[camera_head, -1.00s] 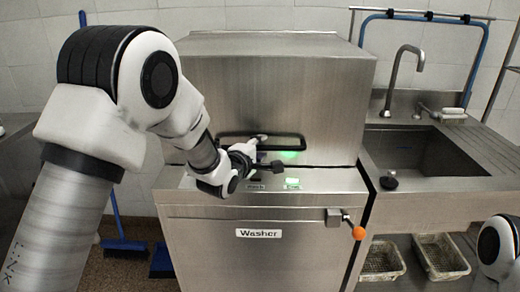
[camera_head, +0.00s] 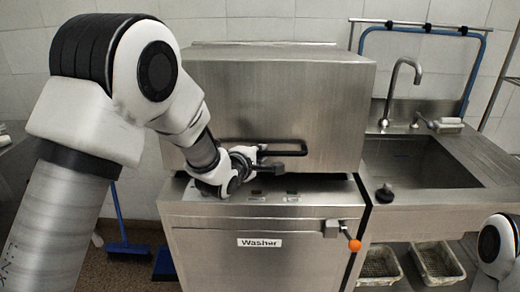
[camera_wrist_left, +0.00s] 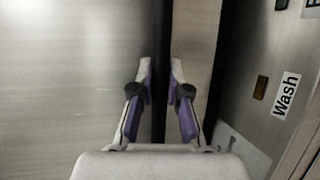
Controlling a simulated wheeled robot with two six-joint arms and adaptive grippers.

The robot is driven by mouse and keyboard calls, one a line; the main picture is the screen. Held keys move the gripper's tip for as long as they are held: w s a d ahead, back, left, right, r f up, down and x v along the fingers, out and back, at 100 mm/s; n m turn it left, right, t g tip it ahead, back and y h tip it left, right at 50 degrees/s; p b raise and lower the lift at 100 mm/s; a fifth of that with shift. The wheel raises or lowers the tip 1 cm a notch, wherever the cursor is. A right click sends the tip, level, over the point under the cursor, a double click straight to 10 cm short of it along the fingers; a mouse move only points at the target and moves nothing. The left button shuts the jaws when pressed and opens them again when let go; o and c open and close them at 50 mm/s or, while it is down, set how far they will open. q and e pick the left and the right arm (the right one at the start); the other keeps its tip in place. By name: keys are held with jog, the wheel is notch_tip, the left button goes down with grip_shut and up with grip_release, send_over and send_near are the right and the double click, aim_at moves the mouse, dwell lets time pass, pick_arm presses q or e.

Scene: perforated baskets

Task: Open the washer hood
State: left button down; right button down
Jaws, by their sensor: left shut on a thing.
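The washer hood (camera_head: 290,100) is a large steel box on the washer (camera_head: 260,265). A dark gap shows under its lower edge, so it stands slightly raised. A black handle bar (camera_head: 235,141) runs along the lower front of the hood. My left gripper (camera_head: 285,157) is at the handle, shut on it. In the left wrist view the fingers of my left gripper (camera_wrist_left: 160,75) close on a dark bar, with the steel hood face (camera_wrist_left: 75,65) at left. The arm hides the left part of the handle. My right gripper is out of view.
A lever with an orange knob (camera_head: 354,245) is on the washer's front right. A sink (camera_head: 415,160) with a faucet (camera_head: 403,75) stands at right. Perforated baskets (camera_head: 438,264) sit below it. A blue broom (camera_head: 122,247) stands at left.

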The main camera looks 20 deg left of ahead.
pick_arm(q)
jog(key=s+d+r+g+p, duration=0.1)
jog(key=s+r+g+p, duration=0.15)
jog(key=r+p, duration=2.1)
jog(key=w+a+r+p, duration=0.1)
jog(key=r+p, duration=0.3)
jog(key=r, duration=0.7)
jog(key=w+r+p, duration=0.4)
jog(key=r, duration=0.6)
jog(key=shift+a+r+n, duration=0.3)
jog(key=shift+a+r, duration=0.05)
jog(key=shift+a, duration=0.05)
jog(key=shift+w+t, duration=0.1)
jog(key=shift+t, duration=0.15)
jog(key=c, duration=1.1)
grip_release()
jog(key=shift+f, duration=0.1)
jog(key=shift+c, duration=0.2)
